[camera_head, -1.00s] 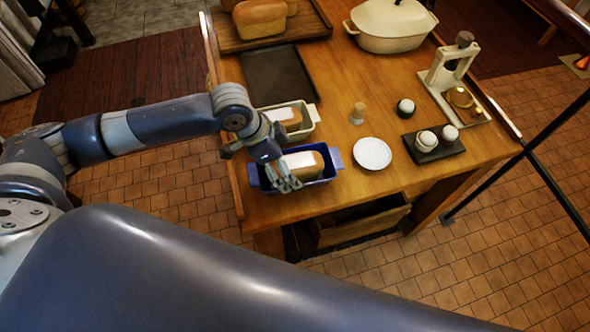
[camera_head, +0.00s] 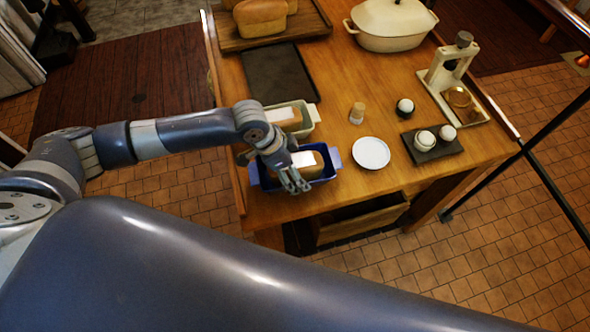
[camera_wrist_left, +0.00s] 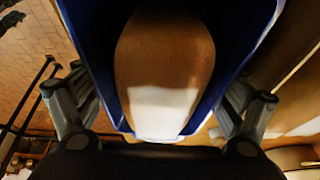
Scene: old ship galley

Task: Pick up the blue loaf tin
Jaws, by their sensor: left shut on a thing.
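The blue loaf tin (camera_head: 335,158) stands at the table's near left edge with a brown loaf (camera_head: 316,160) in it. A white patch shows on the loaf. My left gripper (camera_head: 296,183) reaches down over the tin and is shut on it. In the left wrist view the blue tin (camera_wrist_left: 242,30) and its loaf (camera_wrist_left: 165,60) fill the middle, with a gripper finger on each side. The head view does not show clear space under the tin. My right gripper is not in view.
A pale loaf tin (camera_head: 306,125) stands just behind the blue one. A dark tray (camera_head: 279,75) lies further back. A dark board (camera_head: 447,153) holds two cups.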

